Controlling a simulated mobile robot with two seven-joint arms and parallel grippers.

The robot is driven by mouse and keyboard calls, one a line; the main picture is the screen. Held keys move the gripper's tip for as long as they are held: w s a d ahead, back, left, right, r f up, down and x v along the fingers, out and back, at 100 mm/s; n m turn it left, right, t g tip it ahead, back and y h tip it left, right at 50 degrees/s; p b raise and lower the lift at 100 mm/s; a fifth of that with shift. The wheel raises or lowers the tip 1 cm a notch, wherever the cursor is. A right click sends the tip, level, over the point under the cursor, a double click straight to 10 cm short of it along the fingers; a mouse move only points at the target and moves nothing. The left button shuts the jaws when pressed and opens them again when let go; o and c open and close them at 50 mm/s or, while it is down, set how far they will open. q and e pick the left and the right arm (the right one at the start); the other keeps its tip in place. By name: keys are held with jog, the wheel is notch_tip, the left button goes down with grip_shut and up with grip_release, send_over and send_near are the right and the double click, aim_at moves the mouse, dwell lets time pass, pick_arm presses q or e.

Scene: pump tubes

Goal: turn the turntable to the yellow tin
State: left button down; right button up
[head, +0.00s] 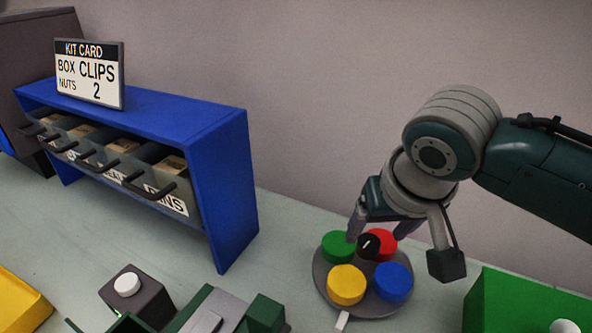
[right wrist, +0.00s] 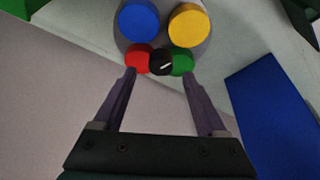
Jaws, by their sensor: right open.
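The turntable is a grey disc (head: 372,309) on the table, bearing a green tin (head: 338,246), a red tin (head: 382,244), a yellow tin (head: 346,285) and a blue tin (head: 394,281). A black knob (head: 369,246) with a white line rises at its middle. A white pointer (head: 342,321) sits at the disc's front edge, closest to the yellow tin. My right gripper (head: 380,230) is open above the disc's back part. In the right wrist view its fingers (right wrist: 159,73) are spread on either side of the knob (right wrist: 161,62), which is not gripped. My left gripper is out of view.
A blue bin rack (head: 232,190) with a kit card (head: 90,75) on top stands at the left. A green box (head: 520,305) is close to the turntable's right. A dark box with a white button (head: 127,284) and a yellow tray (head: 20,300) are front left.

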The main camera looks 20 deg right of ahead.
aim_at(370, 242)
jog(key=shift+b+x, duration=0.4)
jog(key=shift+x, duration=1.4)
grip_shut()
